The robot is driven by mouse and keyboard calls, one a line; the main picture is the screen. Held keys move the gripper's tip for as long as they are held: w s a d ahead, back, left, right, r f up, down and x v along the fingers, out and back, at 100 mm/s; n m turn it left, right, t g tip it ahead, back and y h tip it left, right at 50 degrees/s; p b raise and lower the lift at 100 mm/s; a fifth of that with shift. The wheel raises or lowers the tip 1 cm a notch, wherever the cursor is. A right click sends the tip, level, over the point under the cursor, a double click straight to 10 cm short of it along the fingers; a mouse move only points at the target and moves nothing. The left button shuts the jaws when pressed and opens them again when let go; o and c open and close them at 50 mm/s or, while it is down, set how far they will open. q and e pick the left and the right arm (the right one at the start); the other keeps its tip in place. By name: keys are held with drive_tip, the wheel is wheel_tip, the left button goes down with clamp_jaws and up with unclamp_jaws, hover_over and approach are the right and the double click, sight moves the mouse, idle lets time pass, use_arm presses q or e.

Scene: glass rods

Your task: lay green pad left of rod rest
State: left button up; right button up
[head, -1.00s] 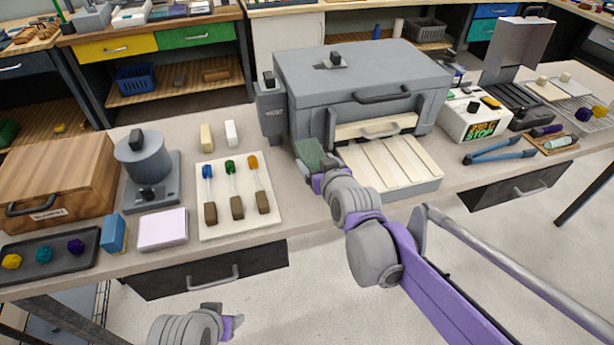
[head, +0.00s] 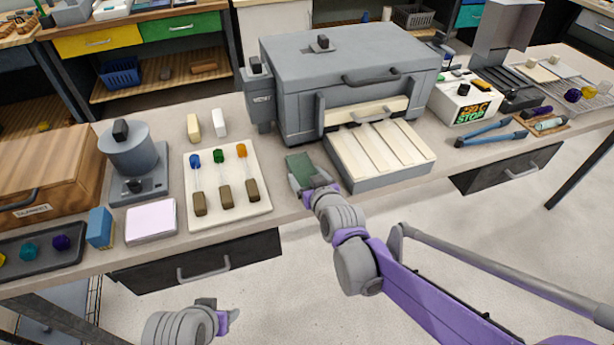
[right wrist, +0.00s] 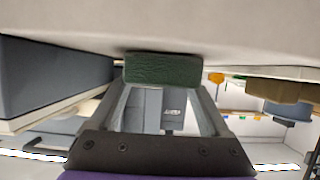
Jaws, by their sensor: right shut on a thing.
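The dark green pad (head: 299,166) is in my right gripper (head: 310,186), low over or on the counter; whether it touches is unclear. In the right wrist view the pad (right wrist: 162,68) spans between the fingertips, close against the pale counter surface. It lies between a white board (head: 232,212) with three coloured-tip rods and a cream slatted rest (head: 378,152) on a grey base before the kiln. I cannot tell for certain which of these is the rod rest. My left gripper (head: 222,314) is empty below the counter's front edge, its jaw opening unclear.
The grey kiln (head: 345,75) stands behind the slatted rest. A pink-white block (head: 151,223), a blue sponge-like block (head: 99,228) and a grey pot on a stand (head: 132,155) are at left. Blue tongs (head: 490,132) lie at right.

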drive_tip(key=shift+f, duration=0.1)
drive_tip(key=o, duration=1.2)
drive_tip(key=shift+s+r, duration=0.15)
drive_tip(key=shift+r, duration=0.1)
drive_tip(key=p+v, duration=0.2)
drive_tip(key=v, duration=1)
drive_tip(key=s+d+f+m+g+h, duration=0.1)
drive_tip(key=s+d+f+g, duration=0.1)
drive_tip(key=s, duration=0.4)
drive_tip(key=s+d+f+m+g+h, duration=0.1)
drive_tip(key=s+d+f+g, duration=0.2)
drive_tip(key=s+d+f, duration=0.2)
drive_tip(key=s+d+f+m+g+h, duration=0.1)
drive_tip(key=s+d+f+g+h, duration=0.1)
drive_tip(key=s+d, duration=0.4)
drive_tip(key=shift+s+d+f+m+g, duration=0.15)
drive_tip(key=shift+s+f+g, duration=0.2)
drive_tip(key=shift+s, duration=0.5)
drive_tip(key=shift+s+f+m+g, duration=0.15)
drive_tip(key=shift+s+f, duration=0.25)
drive_tip(key=shift+s, duration=0.45)
